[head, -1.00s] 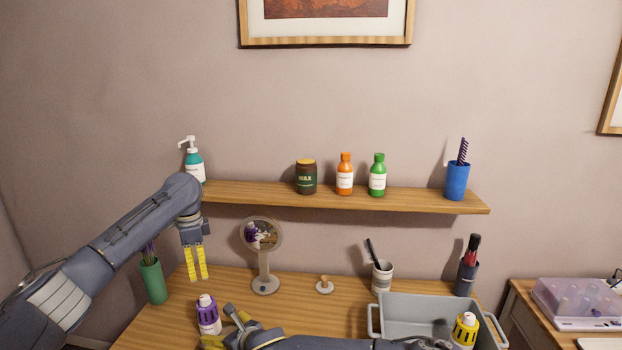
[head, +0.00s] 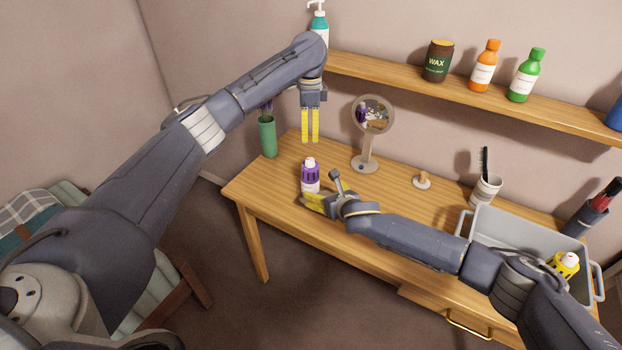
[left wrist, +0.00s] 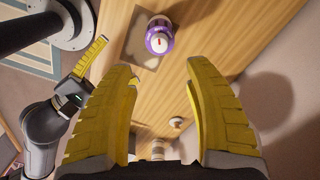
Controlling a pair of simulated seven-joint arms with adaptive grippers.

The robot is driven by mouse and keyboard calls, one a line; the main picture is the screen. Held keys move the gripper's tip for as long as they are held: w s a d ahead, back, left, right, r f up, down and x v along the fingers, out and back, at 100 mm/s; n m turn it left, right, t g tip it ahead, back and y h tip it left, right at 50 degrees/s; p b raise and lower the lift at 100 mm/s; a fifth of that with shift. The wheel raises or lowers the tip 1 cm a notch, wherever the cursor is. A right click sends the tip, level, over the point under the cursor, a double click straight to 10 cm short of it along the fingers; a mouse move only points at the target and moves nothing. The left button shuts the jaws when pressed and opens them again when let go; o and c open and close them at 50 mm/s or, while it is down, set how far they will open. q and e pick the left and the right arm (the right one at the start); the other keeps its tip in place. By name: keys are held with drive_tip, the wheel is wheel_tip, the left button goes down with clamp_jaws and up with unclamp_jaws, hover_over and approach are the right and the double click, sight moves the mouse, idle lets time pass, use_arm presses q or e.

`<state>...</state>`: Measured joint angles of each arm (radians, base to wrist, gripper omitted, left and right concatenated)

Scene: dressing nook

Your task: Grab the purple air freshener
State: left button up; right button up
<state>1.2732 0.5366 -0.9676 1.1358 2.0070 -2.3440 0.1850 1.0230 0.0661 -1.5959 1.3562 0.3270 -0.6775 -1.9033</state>
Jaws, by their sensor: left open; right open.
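The purple air freshener (head: 310,178), a purple and white bottle with a white cap, stands upright near the left end of the wooden table. It also shows in the left wrist view (left wrist: 159,38), beyond my fingertips. My left gripper (head: 310,140) is open and empty, pointing down above the air freshener with a gap between. Its two yellow fingers (left wrist: 158,66) are spread apart in the left wrist view. My right gripper (head: 312,203) is low beside the air freshener, on its front side; whether it touches the bottle I cannot tell. Its fingers are partly hidden.
A round mirror (head: 365,164) stands right of the air freshener, with a green vase (head: 267,136) behind left. A grey bin (head: 510,232) at the right holds a yellow bottle (head: 565,265). A wall shelf (head: 400,82) with several bottles runs above. My right arm crosses the table's front.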

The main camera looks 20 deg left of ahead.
idle(0.4)
use_arm(q)
drive_tip(key=o, duration=0.7)
